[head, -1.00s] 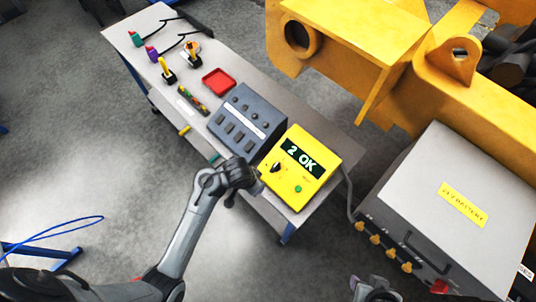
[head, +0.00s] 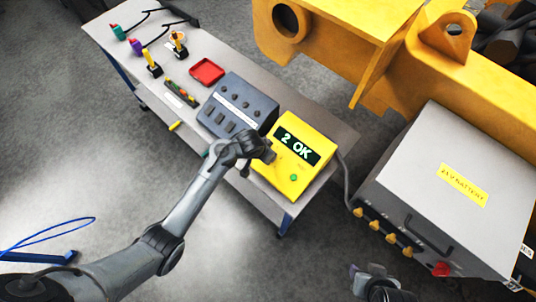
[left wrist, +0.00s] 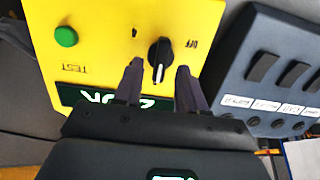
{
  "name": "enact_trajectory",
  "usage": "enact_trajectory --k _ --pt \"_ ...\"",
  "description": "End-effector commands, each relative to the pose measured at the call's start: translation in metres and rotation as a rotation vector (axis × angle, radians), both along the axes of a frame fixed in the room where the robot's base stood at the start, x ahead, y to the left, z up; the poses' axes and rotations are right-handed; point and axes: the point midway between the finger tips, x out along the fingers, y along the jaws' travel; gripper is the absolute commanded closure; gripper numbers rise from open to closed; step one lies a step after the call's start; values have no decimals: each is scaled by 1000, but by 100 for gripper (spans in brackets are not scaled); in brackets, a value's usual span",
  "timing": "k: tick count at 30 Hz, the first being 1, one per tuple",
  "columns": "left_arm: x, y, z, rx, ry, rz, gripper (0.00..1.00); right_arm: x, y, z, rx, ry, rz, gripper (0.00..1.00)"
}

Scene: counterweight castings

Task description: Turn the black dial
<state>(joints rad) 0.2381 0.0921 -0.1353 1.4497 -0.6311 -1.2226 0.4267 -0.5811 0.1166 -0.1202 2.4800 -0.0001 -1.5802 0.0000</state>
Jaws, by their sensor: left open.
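The black dial (left wrist: 160,50) is on the face of the yellow box (left wrist: 100,25), beside the "OFF" marking, with its white-marked pointer toward the display. My left gripper (left wrist: 159,68) is open, with one finger on each side of the dial's pointer end; contact is not clear. In the head view, the left gripper (head: 267,155) is over the left side of the yellow box (head: 278,182) and hides the dial. The display (head: 297,149) reads "2 OK". A green button (head: 293,177) marked TEST sits on the same face. My right gripper (head: 375,285) is partly in view at the bottom, its jaws unclear.
A grey switch panel (head: 238,105) stands left of the yellow box on the bench (head: 325,130). A large grey box (head: 445,180) with orange knobs stands at right.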

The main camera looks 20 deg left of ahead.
Motion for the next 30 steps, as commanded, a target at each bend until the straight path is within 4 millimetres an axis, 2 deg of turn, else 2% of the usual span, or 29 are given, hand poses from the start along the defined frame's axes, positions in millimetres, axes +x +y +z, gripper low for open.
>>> enact_trajectory --k 4,15,23,30 --pt "4 -1 -11 1 1 0 60 0 1 -2 3 -1 -1 57" --pt "5 -2 -14 1 -1 -1 60 0 0 -3 1 -1 0 57" --pt "5 -1 -14 1 0 0 96 0 -2 -3 -7 -1 5 57" --pt "5 -1 -13 12 -4 -20 96 0 -2 -1 -8 -1 6 57"
